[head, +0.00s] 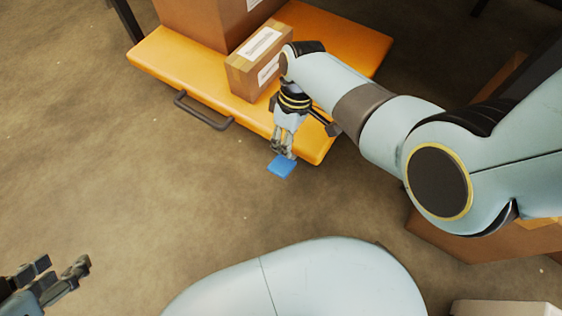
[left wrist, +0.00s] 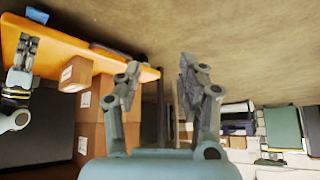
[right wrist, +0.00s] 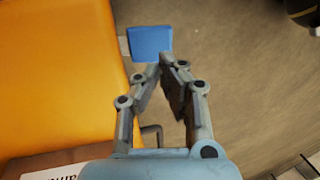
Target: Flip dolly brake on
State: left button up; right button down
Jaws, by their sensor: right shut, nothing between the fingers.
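The orange dolly (head: 165,58) stands on the floor with a blue brake pedal (head: 282,167) sticking out beyond its near edge. The pedal also shows in the right wrist view (right wrist: 150,43) and at the top left of the left wrist view (left wrist: 37,15). My right gripper (head: 283,153) is shut and empty, pointing down right at the pedal. In the right wrist view its fingertips (right wrist: 170,62) overlap the pedal's lower right corner; I cannot tell whether they touch it. My left gripper (head: 68,274) is open and empty, far from the dolly at the lower left.
A large cardboard box (head: 205,20) and a smaller labelled box (head: 258,62) stand on the dolly. A dark handle (head: 203,112) juts from its near side. Another cardboard box (head: 470,243) lies under my right arm. The floor at left is clear.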

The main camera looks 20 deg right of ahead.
aim_at(280, 168)
jog(key=shift+b+x, duration=0.5)
jog(key=shift+x, duration=0.6)
jog(key=shift+b+x, duration=0.8)
jog(key=shift+x, duration=0.25)
jog(key=shift+b+x, duration=0.7)
jog(key=shift+x, duration=0.2)
pick_arm(q)
jog(key=t, duration=0.2)
jog(key=w+t, duration=0.1)
jog(key=t, duration=0.1)
jog(key=d+t, duration=0.1)
jog(key=t, duration=0.1)
jog(key=shift+w+r+m+t+h, duration=0.2)
jog(key=shift+w+m+t+h, duration=0.1)
jog(key=shift+w, duration=0.1)
jog(key=shift+s+a, duration=0.1)
